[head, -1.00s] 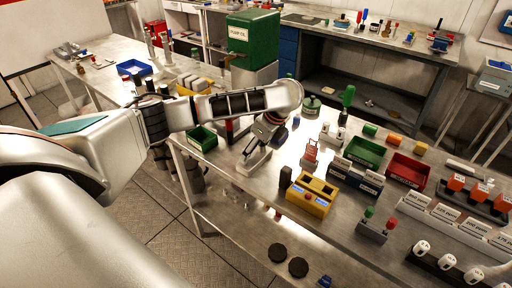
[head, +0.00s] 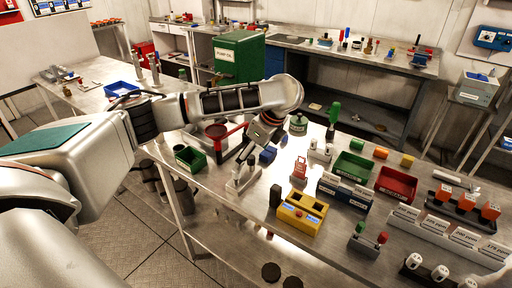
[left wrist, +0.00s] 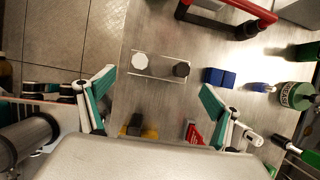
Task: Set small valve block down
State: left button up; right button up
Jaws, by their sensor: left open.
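My left gripper (head: 240,181) is open, low over the steel table (head: 335,242) near its left edge. In the left wrist view the gripper (left wrist: 156,82) has its two teal-lined fingers spread wide. A small pale metal block (left wrist: 160,66) with one white and one dark round cap lies just ahead of and between the fingertips, apart from both; it looks like the small valve block. It seems to rest on the table, though the contact is not clear. My right gripper is not in view.
A yellow device (head: 302,213) stands to the right. Blue blocks (head: 267,155), a green bin (head: 190,159) and a red-handled tool (head: 226,131) are near the gripper. Green and red trays (head: 397,184) stand farther right. The table's left edge is close.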

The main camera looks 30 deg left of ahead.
pick_arm(q)
jog(key=shift+v, duration=2.5)
